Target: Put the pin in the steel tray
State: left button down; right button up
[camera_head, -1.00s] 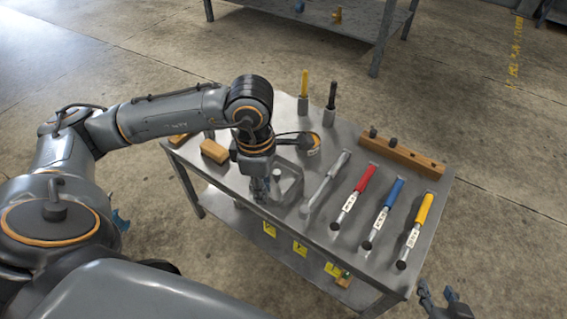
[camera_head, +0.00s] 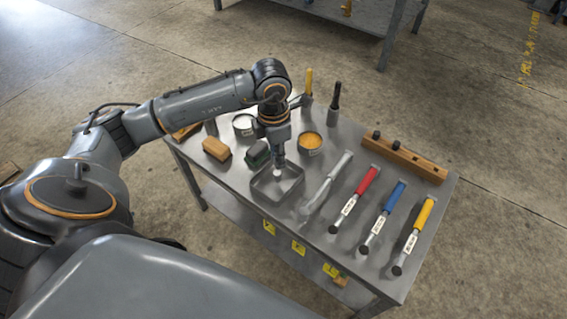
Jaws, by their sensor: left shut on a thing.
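The steel tray (camera_head: 274,203) is a small square open grey tray on the cart top, left of the hand tools. My left gripper (camera_head: 279,160) points down over the tray's back part. It is shut on a small pale thing, seemingly the pin (camera_head: 278,173), whose end shows below the fingers inside the tray's outline. I cannot tell whether the pin touches the tray floor. The upper part of the pin is hidden by the fingers. My right gripper is out of view.
Right of the tray lie a grey tool (camera_head: 327,184) and red (camera_head: 356,197), blue (camera_head: 384,214) and yellow (camera_head: 415,233) handled tools. Close behind are a dark green block (camera_head: 257,154) and an orange-filled tin (camera_head: 310,143). A wooden rack (camera_head: 415,163) lies at the back right.

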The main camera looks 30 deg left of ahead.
pick_arm(q)
jog(key=w+f, duration=0.1)
jog(key=f, duration=0.1)
jog(key=w+f+b, duration=0.1)
jog(key=w+f, duration=0.1)
jog(key=shift+w+a+f, duration=0.1)
jog(key=shift+w+a, duration=0.05)
notch_tip(320, 180, down, 3)
jog(key=shift+r+b, duration=0.2)
jog(key=shift+b, duration=0.1)
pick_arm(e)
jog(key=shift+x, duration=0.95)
pick_arm(q)
jog(key=shift+f, duration=0.1)
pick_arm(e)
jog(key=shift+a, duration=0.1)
pick_arm(q)
jog(key=c, duration=1.2)
grip_release()
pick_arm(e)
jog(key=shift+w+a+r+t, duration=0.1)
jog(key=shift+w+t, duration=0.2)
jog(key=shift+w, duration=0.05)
